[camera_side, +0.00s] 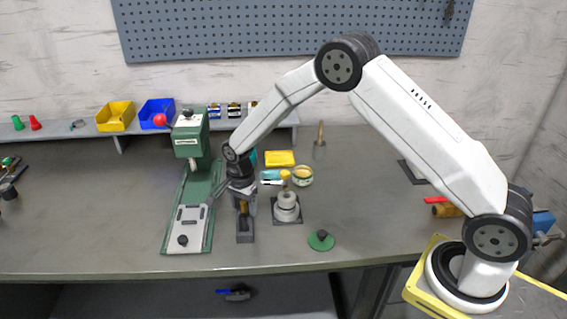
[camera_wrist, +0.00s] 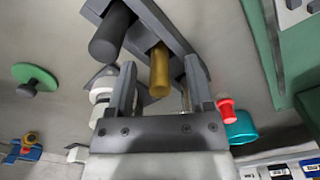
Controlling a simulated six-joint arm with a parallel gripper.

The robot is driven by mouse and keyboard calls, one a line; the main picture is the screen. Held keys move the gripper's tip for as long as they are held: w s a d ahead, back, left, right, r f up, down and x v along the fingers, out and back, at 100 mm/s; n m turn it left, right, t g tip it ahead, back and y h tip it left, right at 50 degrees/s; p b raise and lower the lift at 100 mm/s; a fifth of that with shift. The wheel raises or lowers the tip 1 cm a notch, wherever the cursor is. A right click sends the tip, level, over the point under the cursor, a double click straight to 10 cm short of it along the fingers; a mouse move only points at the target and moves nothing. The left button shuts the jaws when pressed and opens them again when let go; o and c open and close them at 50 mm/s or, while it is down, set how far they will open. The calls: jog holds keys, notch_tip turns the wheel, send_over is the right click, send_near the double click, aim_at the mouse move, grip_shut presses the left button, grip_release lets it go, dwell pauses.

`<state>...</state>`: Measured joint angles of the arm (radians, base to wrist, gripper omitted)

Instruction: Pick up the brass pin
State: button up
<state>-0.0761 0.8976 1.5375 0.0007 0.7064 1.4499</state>
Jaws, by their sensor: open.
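The brass pin (camera_wrist: 159,72) stands in a dark grey holder block (camera_wrist: 178,42) in the wrist view, beside a thicker dark grey peg (camera_wrist: 110,35). My gripper (camera_wrist: 161,64) is open, with one finger on each side of the brass pin in the picture. I cannot tell how deep the fingers reach or whether they touch it. In the side view, my gripper (camera_side: 244,192) points down over the holder block (camera_side: 245,237), and the pin (camera_side: 243,209) shows just below it, partly hidden.
A green press-like machine (camera_side: 187,165) stands close left of my gripper. A white round stack on a dark base (camera_side: 287,207) is close right. A green disc with a dark knob (camera_side: 321,240) lies front right. Yellow (camera_side: 116,116) and blue bins stand on the back shelf.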

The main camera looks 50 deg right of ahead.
grip_shut()
jog(key=shift+r, duration=0.1)
dwell(0.3)
jog(key=shift+r, duration=0.75)
jog(key=s+r, duration=1.1)
jog(key=s, duration=0.3)
jog(key=shift+d+r, duration=0.15)
jog(key=shift+d, duration=0.3)
